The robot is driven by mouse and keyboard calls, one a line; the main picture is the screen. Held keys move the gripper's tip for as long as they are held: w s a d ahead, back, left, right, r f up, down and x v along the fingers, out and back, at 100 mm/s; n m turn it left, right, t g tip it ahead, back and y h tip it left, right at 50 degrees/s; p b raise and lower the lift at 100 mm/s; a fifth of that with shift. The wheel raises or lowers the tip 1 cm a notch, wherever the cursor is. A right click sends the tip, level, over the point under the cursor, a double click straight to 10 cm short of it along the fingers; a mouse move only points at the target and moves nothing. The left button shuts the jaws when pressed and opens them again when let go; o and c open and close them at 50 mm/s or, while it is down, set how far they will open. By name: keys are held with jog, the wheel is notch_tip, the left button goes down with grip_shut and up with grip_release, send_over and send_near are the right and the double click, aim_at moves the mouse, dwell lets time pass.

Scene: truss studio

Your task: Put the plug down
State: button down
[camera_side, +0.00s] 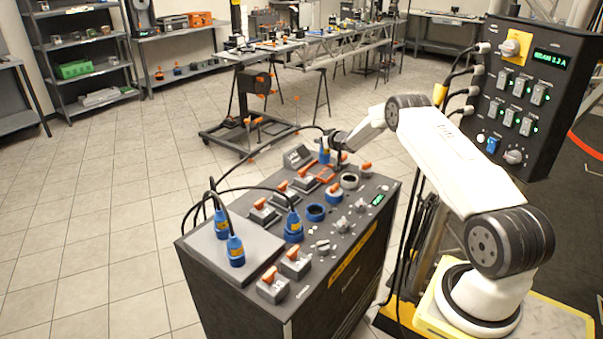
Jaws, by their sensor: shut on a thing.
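My gripper (332,151) is at the far end of the dark console (330,268), low over its top. It is shut on a blue plug (324,156) with a yellow mark, whose black cable arcs away to the left. The fingers are small and partly hidden here, and I cannot tell whether the plug touches the panel. Another blue plug (293,224) stands upright in a blue socket. Two more blue plugs, one (220,224) behind the other (236,252), stand upright on a plain grey plate (262,243) at the console's left.
Black cables loop off the left edge. A control panel (530,90) stands at right.

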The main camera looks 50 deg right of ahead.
jog(key=shift+w+d+f, duration=0.3)
jog(key=shift+w+f, duration=0.15)
jog(key=shift+f, duration=0.15)
jog(key=shift+w+d+f, duration=0.25)
jog(key=shift+w+f, duration=0.15)
jog(key=shift+f, duration=0.15)
jog(key=shift+f, duration=0.15)
jog(key=shift+w+d+f, duration=0.1)
jog(key=shift+f, duration=0.75)
jog(key=shift+w+d+f, duration=0.1)
jog(key=shift+f, duration=0.75)
jog(key=shift+f, duration=0.1)
jog(key=shift+c, duration=2.4)
grip_release()
jog(key=shift+a+f, duration=0.1)
jog(key=shift+r, duration=0.2)
jog(key=shift+s+r, duration=0.1)
jog(key=shift+s, duration=0.1)
